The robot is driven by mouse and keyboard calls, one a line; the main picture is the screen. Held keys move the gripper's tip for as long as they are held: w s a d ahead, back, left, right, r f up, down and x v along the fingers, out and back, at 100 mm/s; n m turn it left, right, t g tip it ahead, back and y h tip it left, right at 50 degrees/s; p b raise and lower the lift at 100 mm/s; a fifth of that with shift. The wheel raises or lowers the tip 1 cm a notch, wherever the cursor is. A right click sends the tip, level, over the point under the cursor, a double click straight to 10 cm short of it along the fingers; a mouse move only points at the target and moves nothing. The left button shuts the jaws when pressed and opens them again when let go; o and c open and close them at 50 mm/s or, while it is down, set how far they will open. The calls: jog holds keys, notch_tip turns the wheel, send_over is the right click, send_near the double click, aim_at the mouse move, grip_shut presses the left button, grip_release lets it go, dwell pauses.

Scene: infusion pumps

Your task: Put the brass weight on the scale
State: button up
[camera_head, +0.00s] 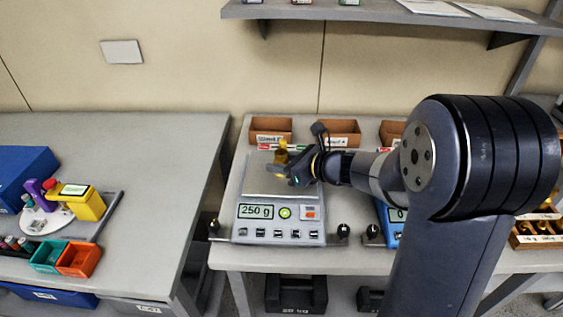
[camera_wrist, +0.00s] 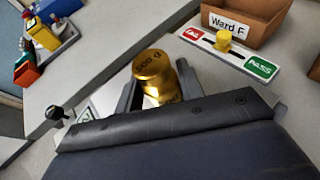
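The brass weight (camera_wrist: 153,72) stands between the two fingers of my gripper (camera_wrist: 158,90) in the wrist view. Its round top carries an engraved marking. In the head view the weight (camera_head: 281,154) is over the back of the scale's pan, and my gripper (camera_head: 296,171) reaches it from the right. The scale (camera_head: 279,223) is grey, with a display reading 250 g. The fingers are close beside the weight; whether they press on it is unclear. The weight's base is mostly hidden, so its contact with the pan cannot be seen directly.
An orange bin labelled Ward F (camera_wrist: 245,22) and a red-and-green PASS slider (camera_wrist: 232,52) are behind the scale. A blue scale (camera_head: 391,222) is to the right, partly behind my arm. The left table (camera_head: 160,150) holds a yellow device (camera_head: 88,205) and small bins.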

jog(key=o, duration=0.3)
jog(key=shift+o, duration=0.2)
jog(key=shift+r, duration=0.15)
jog(key=shift+d+r, duration=0.1)
jog(key=shift+r, duration=0.05)
jog(key=v, duration=1.1)
jog(key=shift+s+d+r+p, duration=0.1)
jog(key=shift+s+d+p, duration=0.15)
jog(key=shift+d+p, duration=0.1)
jog(key=shift+a, duration=0.15)
